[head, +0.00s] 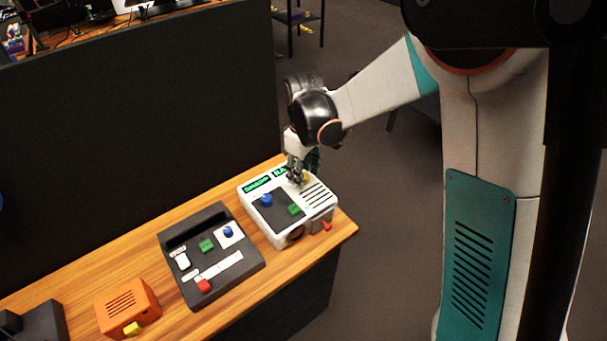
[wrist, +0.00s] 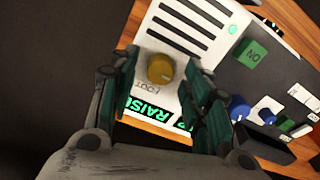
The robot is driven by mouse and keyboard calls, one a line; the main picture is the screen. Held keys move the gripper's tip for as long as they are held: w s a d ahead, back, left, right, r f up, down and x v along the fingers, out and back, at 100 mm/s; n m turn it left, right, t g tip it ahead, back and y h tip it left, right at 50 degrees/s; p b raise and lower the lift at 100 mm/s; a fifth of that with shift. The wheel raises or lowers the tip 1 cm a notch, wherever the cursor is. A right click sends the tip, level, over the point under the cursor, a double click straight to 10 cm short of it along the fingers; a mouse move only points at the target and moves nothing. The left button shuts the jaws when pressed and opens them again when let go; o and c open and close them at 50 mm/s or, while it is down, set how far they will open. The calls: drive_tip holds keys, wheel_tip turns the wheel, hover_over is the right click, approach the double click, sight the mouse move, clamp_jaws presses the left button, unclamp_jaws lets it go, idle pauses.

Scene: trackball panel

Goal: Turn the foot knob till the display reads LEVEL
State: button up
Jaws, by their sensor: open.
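The foot knob is a yellow round knob (wrist: 159,68) on the white box (head: 281,239); a label beside it appears to read FOOT. In the head view it shows only partly behind my gripper (head: 297,176). A black display (wrist: 148,108) with green letters reads RAISE in the wrist view. A second green-lettered display beside it (head: 257,184) is partly covered by a finger in the wrist view. My gripper (wrist: 160,76) is open above the white box, its fingertips on either side of the knob. I cannot tell whether they touch it.
The white box also carries a green ON button (wrist: 252,54), a blue knob (head: 266,200) and vent slots. A dark control panel (head: 188,285) and an orange box (head: 146,294) stand to its left on the wooden table (head: 75,282). A dark partition (head: 130,130) rises behind.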

drive_tip(key=shift+f, duration=0.2)
clamp_jaws()
idle(0.3)
drive_tip(key=m, duration=0.5)
drive_tip(key=shift+m, duration=0.3)
drive_tip(key=m, duration=0.5)
drive_tip(key=shift+m, duration=0.3)
